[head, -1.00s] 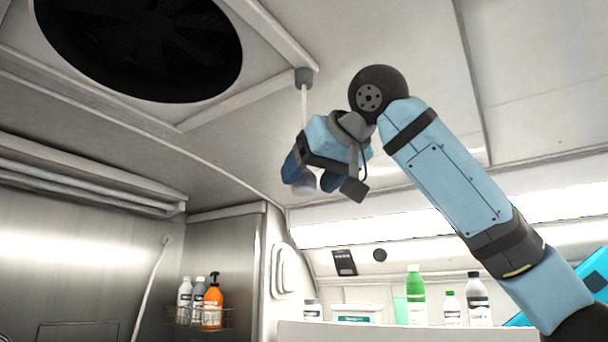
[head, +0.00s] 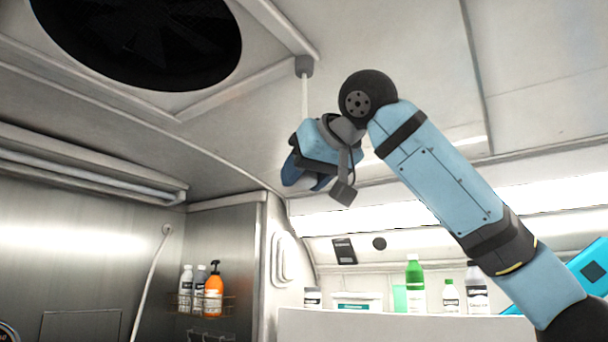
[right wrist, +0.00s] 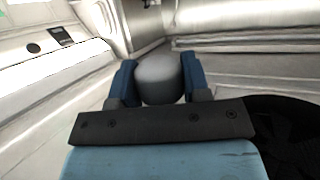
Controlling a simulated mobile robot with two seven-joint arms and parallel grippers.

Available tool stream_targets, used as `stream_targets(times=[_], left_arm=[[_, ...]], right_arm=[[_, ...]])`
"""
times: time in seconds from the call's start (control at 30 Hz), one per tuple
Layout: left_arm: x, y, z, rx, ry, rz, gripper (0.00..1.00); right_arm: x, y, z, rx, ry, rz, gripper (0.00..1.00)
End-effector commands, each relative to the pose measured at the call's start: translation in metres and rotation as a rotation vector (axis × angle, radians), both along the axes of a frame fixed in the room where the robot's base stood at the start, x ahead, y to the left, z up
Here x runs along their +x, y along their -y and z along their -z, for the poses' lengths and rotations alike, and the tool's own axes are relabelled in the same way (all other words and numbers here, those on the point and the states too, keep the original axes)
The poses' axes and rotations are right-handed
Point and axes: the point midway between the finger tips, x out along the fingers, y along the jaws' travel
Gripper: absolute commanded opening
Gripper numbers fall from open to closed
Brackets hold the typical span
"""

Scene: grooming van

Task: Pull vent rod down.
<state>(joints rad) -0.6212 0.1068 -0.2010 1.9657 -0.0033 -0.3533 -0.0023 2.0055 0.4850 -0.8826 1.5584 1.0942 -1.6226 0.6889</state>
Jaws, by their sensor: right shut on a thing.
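The vent rod (head: 305,95) is a thin pale rod hanging from a grey mount at the corner of the ceiling vent (head: 140,40). My right gripper (head: 303,180) is at the rod's lower end, below the mount. In the right wrist view its two blue fingers (right wrist: 158,82) are shut on the rod's rounded grey knob (right wrist: 158,76), one on each side. My left gripper is not in view.
A wire rack on the left wall holds several bottles, one an orange pump bottle (head: 214,290). A shelf (head: 380,325) at lower right carries a green bottle (head: 414,275) and other containers. The space just below the gripper is clear.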

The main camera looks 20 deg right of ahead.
Motion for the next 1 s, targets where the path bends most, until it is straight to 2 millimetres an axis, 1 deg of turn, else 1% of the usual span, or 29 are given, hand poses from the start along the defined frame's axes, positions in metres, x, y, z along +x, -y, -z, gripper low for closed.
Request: stream_targets(times=[0.03,0.17,0.2,0.33,0.4,0.67,0.7,0.77,0.8,1.0], left_arm=[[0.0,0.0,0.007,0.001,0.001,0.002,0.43],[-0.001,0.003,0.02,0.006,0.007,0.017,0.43],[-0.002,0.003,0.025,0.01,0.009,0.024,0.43],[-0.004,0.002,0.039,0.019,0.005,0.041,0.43],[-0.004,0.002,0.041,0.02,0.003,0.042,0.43],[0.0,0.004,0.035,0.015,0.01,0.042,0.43],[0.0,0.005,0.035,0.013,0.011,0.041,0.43],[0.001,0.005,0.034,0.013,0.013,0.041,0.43],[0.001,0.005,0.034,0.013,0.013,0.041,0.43],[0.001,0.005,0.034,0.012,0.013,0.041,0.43]], right_arm=[[0.0,-0.001,0.01,-0.001,-0.002,-0.002,0.0],[0.0,-0.001,0.033,-0.001,-0.003,-0.002,0.0],[0.001,-0.001,0.042,-0.001,-0.003,-0.002,0.0],[0.0,-0.001,0.061,-0.001,-0.003,-0.001,0.0],[0.0,-0.001,0.064,-0.001,-0.002,-0.001,0.01],[0.0,-0.001,0.063,-0.003,-0.005,-0.001,0.0],[0.0,-0.001,0.064,-0.004,-0.005,-0.001,0.48],[0.0,-0.001,0.064,-0.004,-0.005,-0.001,0.61],[0.0,-0.001,0.063,-0.003,-0.004,-0.001,0.68],[0.0,0.0,0.062,-0.002,-0.003,0.0,0.68]])
